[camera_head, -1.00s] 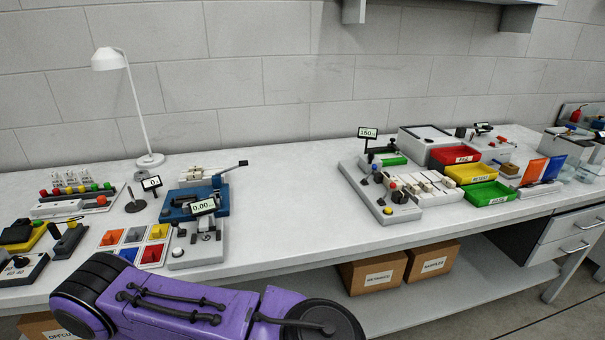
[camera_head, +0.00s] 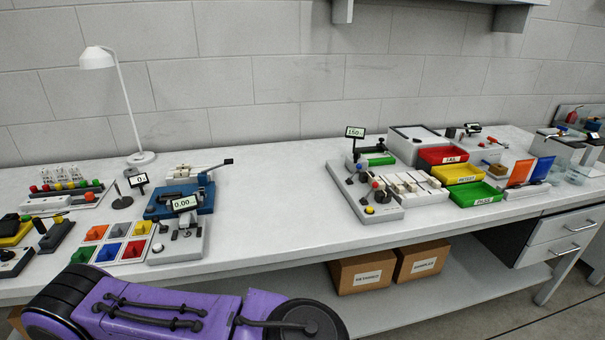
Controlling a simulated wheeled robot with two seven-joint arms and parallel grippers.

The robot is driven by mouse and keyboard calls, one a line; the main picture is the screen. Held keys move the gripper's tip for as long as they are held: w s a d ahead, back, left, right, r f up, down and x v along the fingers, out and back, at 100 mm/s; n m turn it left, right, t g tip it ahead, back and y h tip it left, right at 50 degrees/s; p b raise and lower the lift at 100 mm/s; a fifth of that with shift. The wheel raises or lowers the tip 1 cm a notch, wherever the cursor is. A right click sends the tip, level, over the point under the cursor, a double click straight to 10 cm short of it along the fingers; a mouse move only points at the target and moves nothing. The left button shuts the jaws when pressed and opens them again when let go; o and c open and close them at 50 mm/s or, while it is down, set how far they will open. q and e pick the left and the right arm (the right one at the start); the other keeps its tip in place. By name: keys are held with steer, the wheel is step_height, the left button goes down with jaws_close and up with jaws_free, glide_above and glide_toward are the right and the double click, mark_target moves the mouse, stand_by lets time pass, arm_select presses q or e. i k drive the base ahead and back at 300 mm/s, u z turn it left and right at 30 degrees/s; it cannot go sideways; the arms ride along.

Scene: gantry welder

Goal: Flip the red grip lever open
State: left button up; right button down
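A grey fixture (camera_head: 352,192) with a small display reading about 150 stands right of the bench's middle. A small red part (camera_head: 375,184) shows on it, near a yellow knob (camera_head: 369,210). It may be the red grip lever, but it is too small to tell its shape or whether it is open or closed. Neither gripper is in view. Only a purple link of my own arm shows along the bottom left, in front of the bench edge and apart from the fixture.
Red (camera_head: 443,155), yellow (camera_head: 458,174) and green (camera_head: 482,194) bins stand right of the fixture. A blue device (camera_head: 160,207), a coloured tray (camera_head: 116,243) and a lamp (camera_head: 97,58) are at left. The bench (camera_head: 275,190) is clear between. Cardboard boxes (camera_head: 362,272) sit below.

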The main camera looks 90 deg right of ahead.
mark_target(376, 184)
steer(key=u, duration=0.05)
steer(key=k, duration=1.3)
steer(key=z, duration=1.95)
